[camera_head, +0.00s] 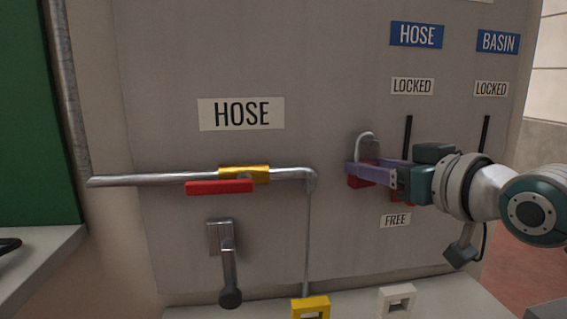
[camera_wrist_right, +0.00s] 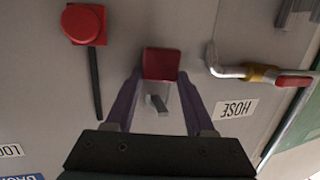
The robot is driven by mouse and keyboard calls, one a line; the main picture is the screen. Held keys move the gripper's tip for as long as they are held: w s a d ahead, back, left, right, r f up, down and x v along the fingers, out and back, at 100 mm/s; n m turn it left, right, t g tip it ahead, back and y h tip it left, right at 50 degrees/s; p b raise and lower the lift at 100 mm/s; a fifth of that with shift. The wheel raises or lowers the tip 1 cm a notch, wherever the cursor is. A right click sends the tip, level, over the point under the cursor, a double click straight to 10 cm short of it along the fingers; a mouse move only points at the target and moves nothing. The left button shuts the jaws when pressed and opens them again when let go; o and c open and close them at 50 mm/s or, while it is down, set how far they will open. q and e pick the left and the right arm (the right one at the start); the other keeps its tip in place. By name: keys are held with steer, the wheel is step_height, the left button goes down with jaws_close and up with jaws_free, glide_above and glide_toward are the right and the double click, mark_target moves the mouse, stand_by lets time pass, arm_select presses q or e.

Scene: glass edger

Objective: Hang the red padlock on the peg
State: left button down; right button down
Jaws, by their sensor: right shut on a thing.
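My right gripper (camera_head: 353,171) comes in from the right, in front of the grey panel. Its purple fingers are shut on the red padlock (camera_head: 361,181). The grey curved shackle (camera_head: 367,140) stands up above the fingers. In the right wrist view the red padlock body (camera_wrist_right: 161,63) sits between the fingertips, with a grey piece (camera_wrist_right: 157,103), likely the shackle, below it in the picture. A dark upright slot or bar (camera_head: 408,137) runs down behind the gripper under a LOCKED label. I cannot clearly make out the peg. My left gripper is not in view.
In the wrist view a red block (camera_wrist_right: 83,24) sits at the end of the dark slot. A second slot (camera_head: 485,134) is further right. A pipe with a yellow valve and red handle (camera_head: 219,187) and a lever (camera_head: 228,265) are left. Yellow (camera_head: 311,306) and white blocks stand below.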

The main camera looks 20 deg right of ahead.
stand_by(0.3)
steer(key=c, duration=0.6)
jaws_free()
steer(key=o, duration=0.4)
steer(key=shift+s, duration=0.1)
steer(key=s+r+b, duration=0.1)
steer(key=s+r, duration=0.1)
steer(key=s, duration=0.8)
steer(key=s+a+f+n+g, duration=0.1)
steer(key=s+a+f+g, duration=0.45)
steer(key=s+f, duration=0.3)
steer(key=s+a+f+n+g, duration=0.1)
steer(key=s+a+f+g, duration=0.45)
steer(key=s+f, duration=0.35)
steer(key=shift+g, duration=0.8)
steer(key=r+p, duration=1.1)
steer(key=p, duration=0.1)
steer(key=r+p, duration=1.2)
steer(key=s+r+p, duration=0.1)
steer(key=r+p, duration=1)
steer(key=p, duration=0.1)
steer(key=shift+r, duration=0.35)
